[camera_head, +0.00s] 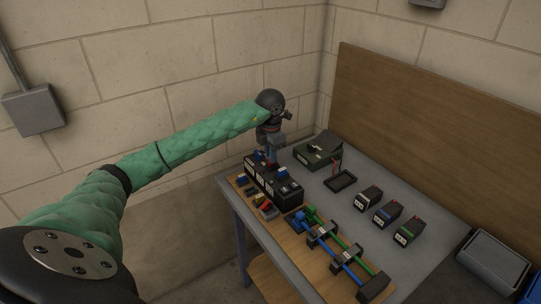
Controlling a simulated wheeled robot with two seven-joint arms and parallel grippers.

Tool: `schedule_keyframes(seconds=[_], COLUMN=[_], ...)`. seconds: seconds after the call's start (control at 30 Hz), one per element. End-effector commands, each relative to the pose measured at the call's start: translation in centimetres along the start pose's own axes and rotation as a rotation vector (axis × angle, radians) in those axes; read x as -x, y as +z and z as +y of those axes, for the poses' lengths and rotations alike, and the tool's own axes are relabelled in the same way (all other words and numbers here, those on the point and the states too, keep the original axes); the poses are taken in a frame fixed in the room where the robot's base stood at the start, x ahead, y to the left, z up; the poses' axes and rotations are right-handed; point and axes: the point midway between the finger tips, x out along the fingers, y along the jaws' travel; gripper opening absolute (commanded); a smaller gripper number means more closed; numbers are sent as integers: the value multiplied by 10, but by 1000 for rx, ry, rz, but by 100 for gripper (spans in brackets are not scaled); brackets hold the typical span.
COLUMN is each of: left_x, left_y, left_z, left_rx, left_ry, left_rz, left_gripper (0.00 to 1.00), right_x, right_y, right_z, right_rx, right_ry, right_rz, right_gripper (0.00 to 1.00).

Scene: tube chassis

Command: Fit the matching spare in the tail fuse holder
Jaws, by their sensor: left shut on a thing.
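My left gripper (271,162) points down over the black block (288,192) at the back left of the table. It is shut on a small piece, probably a fuse, mostly hidden between the fingers; its colour is unclear, with a little red showing there. I cannot tell whether the piece touches the block. The block has several sections with white labels, and a blue piece (283,174) shows on its top. Small coloured pieces, among them a red one (267,209), lie on the wooden board in front of the block. My right gripper is not in view.
Blue and green tubes (345,275) run in dark clamps along the board. Three labelled black boxes (368,197) (387,213) (409,231) stand to the right. A dark green box (318,150) and black tray (341,180) are behind. A grey bin (493,262) is far right.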

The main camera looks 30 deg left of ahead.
Motion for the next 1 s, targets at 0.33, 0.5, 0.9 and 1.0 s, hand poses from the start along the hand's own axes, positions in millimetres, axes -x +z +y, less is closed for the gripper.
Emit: schedule_keyframes(seconds=[0.33,0.5,0.9,1.0], left_x=[0,-1,-6,-8], left_y=[0,0,0,0], left_z=[0,0,0,0], left_rx=[0,0,0,0], left_ry=[0,0,0,0], left_rz=[0,0,0,0], left_gripper=[0,0,0,0], right_x=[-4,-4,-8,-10], right_y=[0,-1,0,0], right_z=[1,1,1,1], right_rx=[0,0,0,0], right_ry=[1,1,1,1], right_rz=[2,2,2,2], right_gripper=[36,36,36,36])
